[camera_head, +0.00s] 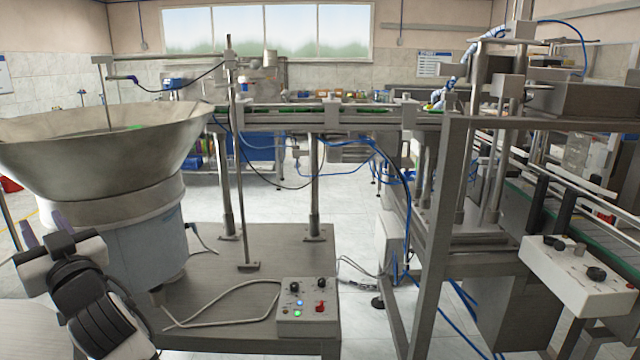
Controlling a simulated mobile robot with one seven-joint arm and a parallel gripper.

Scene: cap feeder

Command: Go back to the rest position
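My gripper (45,230) is at the lower left, at the end of my black and white arm. Its two greyish-purple fingers point up and away and stand apart, with nothing seen between them. It is in front of the large metal feeder bowl (90,155) and left of the bowl's grey-blue base (150,245) in the picture. I cannot tell how far it is from them.
A control box (307,308) with knobs and lit buttons sits on the metal table (240,275). A thin upright rod (238,170) stands behind it. A white control box (585,275) and a conveyor (610,205) are at right. Floor shows between the machines.

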